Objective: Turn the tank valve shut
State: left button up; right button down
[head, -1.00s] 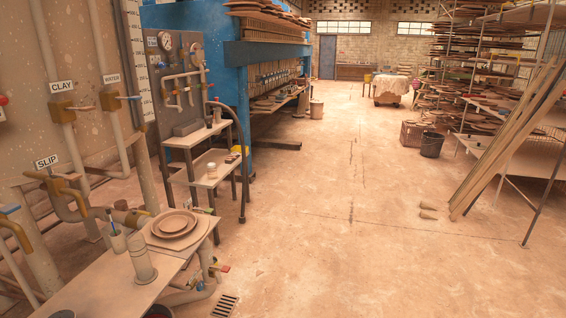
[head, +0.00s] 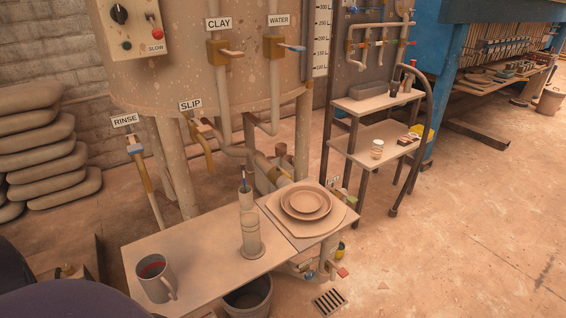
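The large beige tank (head: 185,80) stands at the upper left. Below the table's right end are a red-handled valve (head: 342,272) and a blue-handled valve (head: 309,275). No label reads "tank", and I cannot tell whether any valve is open or shut. Neither gripper is in view.
A low table (head: 205,268) in front of the tank holds a mug (head: 154,278), a grey cylinder (head: 251,236) and stacked plates (head: 306,203). A bucket (head: 247,298) and a floor drain (head: 329,302) are below. A shelf stand (head: 375,103) is behind. The floor at right is clear.

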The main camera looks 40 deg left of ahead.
aim_at(284, 172)
jog(key=i+j+u, duration=0.1)
jog(key=i+u, duration=0.6)
jog(key=u, duration=0.25)
jog(key=i+l+u, duration=0.2)
jog(key=i+u, duration=0.25)
jog(key=k, duration=0.1)
